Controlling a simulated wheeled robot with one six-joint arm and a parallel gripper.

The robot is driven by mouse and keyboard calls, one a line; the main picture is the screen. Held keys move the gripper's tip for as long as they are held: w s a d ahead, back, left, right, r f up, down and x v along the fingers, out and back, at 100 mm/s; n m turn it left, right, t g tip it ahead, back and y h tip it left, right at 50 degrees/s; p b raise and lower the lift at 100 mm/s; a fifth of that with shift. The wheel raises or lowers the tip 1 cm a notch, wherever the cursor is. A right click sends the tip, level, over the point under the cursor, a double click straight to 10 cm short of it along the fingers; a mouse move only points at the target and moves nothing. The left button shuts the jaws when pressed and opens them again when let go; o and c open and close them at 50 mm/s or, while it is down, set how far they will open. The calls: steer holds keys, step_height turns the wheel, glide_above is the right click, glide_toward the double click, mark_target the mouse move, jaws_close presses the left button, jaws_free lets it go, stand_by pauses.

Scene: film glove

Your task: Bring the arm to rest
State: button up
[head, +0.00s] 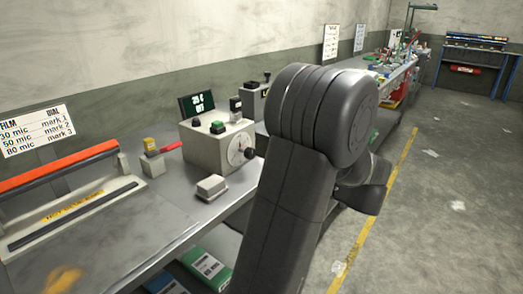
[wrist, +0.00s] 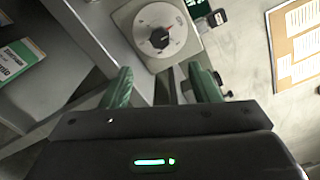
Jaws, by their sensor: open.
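My gripper (wrist: 163,82) shows in the wrist view as two green fingers held apart, with nothing between them. It faces the grey box with a round dial (wrist: 140,12), which lies beyond the fingertips and apart from them. In the head view my dark arm (head: 315,150) rises across the middle and bends over at the top. My gripper itself is hidden there behind the arm. The same dial box (head: 205,150) stands on the bench left of the arm, with a green button on top.
The metal bench (head: 150,235) carries a sealer with an orange bar (head: 60,166), a small pale block (head: 212,187) and a dark display (head: 198,104). Green-and-white packs (head: 207,268) lie on a shelf below. Floor (head: 450,190) right of the yellow line is largely clear.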

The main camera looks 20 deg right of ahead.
mark_target(252, 154)
steer(key=x, duration=1.3)
steer(key=shift+w+a, duration=0.2)
steer(key=shift+s, duration=0.1)
